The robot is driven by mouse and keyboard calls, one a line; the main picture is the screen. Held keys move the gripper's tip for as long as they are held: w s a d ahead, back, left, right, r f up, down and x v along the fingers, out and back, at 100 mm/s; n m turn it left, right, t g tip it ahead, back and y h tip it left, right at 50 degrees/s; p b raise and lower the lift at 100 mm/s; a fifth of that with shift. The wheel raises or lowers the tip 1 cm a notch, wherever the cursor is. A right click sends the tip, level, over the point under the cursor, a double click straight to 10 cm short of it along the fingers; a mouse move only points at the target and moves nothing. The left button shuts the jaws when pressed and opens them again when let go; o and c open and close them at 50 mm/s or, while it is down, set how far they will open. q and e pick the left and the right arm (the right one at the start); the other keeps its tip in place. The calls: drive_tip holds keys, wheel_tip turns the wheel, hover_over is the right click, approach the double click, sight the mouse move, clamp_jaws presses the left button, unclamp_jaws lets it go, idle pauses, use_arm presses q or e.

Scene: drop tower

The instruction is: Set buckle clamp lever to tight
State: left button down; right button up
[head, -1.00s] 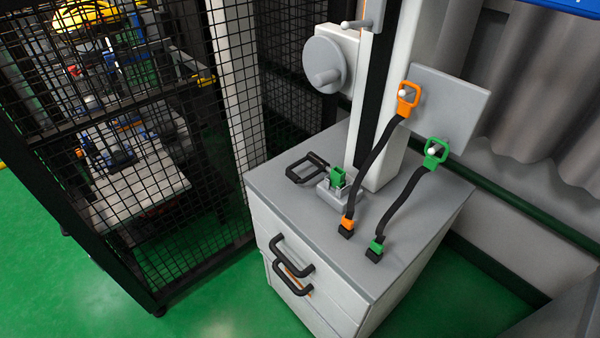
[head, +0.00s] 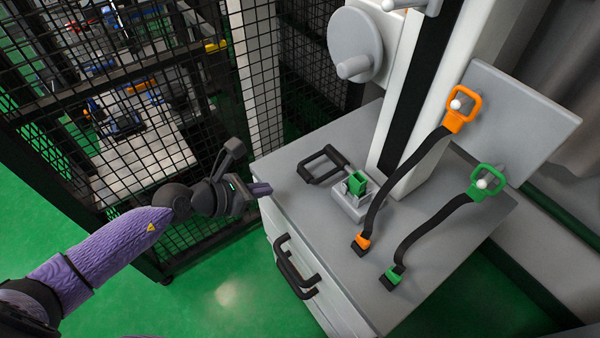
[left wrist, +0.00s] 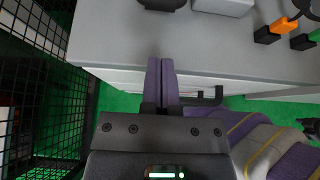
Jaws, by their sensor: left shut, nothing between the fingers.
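The buckle clamp has a black U-shaped lever (head: 322,165) lying low over the grey cabinet top, pointing left from a light grey clamp base (head: 352,203). A green block (head: 357,183) stands in the clamp base. In the left wrist view, part of the clamp base (left wrist: 222,6) shows at the top edge, beside a black part that looks like the lever (left wrist: 162,4). My left gripper (head: 262,189) is shut and empty, at the cabinet's left edge, left of and apart from the lever. Its purple fingers (left wrist: 161,82) lie together. My right gripper is out of view.
An orange-handled strap (head: 462,108) and a green-handled strap (head: 475,182) run from a grey plate to the cabinet top. A white column with a round handwheel (head: 355,40) rises behind the clamp. Black mesh fencing (head: 90,190) stands left. Black drawer handles (head: 295,268) project in front.

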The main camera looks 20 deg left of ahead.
sight(297, 191)
use_arm(q)
drive_tip(key=b+x, duration=0.3)
drive_tip(key=x, duration=0.6)
drive_tip(key=shift+s+f+b, duration=0.1)
drive_tip(key=shift+b, duration=0.3)
drive_tip(key=shift+w+d+f, duration=0.15)
drive_tip(key=shift+w+d, duration=0.15)
drive_tip(key=shift+w, duration=0.1)
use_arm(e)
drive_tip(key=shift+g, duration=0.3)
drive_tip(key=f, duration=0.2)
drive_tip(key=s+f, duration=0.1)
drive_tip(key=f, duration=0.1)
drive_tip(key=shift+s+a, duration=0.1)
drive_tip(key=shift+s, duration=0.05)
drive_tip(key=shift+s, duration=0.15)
